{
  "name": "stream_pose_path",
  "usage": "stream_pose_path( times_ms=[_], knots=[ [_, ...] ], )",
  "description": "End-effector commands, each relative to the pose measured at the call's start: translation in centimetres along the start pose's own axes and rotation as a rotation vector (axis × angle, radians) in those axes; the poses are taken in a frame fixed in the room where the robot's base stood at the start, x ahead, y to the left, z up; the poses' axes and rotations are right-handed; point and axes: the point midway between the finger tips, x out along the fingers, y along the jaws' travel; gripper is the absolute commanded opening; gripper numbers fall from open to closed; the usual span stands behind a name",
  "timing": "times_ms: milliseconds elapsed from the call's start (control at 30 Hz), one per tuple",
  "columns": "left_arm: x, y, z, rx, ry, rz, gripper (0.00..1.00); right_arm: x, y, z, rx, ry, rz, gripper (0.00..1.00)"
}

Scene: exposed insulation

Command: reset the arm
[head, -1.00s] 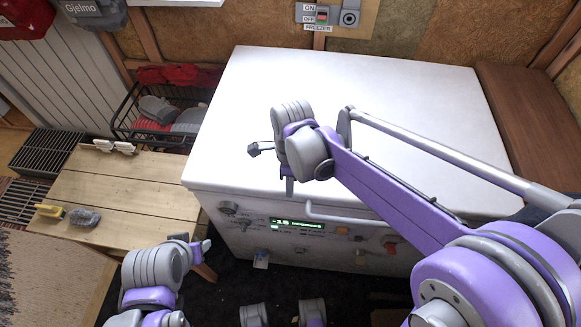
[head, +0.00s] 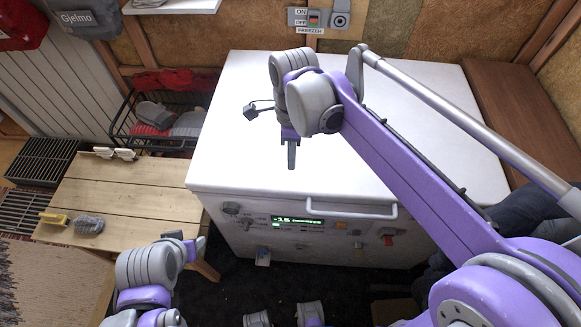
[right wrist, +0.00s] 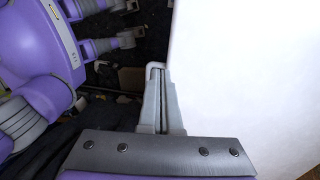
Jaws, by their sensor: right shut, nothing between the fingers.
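My right arm reaches in from the right in the head view. Its gripper (head: 291,155) points down above the front part of the white freezer lid (head: 400,110), shut and empty. In the right wrist view the two fingers of the right gripper (right wrist: 157,100) are together, with the white lid (right wrist: 240,70) to their right. My left arm shows at the bottom left of the head view. The left gripper (head: 190,248) is small there, near the right end of the wooden bench, and its opening is not clear.
The freezer front has a handle (head: 352,212) and a lit display (head: 297,219). A wooden bench (head: 120,190) holds a yellow brush (head: 54,219) and a grey brush (head: 89,224). A wire basket (head: 122,128) stands behind it. A switch panel (head: 318,18) is on the wall.

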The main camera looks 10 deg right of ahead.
Motion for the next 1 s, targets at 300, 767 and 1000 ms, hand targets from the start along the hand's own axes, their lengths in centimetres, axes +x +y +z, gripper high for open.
stream_pose_path(
  times_ms=[300, 767, 1000],
  knots=[
    [0.0, 0.0, 0.0, 0.000, 0.000, 0.000, 0.50, -1.1, 0.2, 0.0, 0.000, 0.000, 0.000, 0.00],
    [0.0, 0.0, 0.0, 0.000, 0.000, 0.000, 0.50, 1.7, 2.9, -4.9, -0.600, -0.010, -0.205, 0.00],
    [0.0, 0.0, 0.0, 0.000, 0.000, 0.000, 0.50, 5.6, 5.7, -9.1, -1.212, 0.144, -0.412, 0.00]
  ],
)
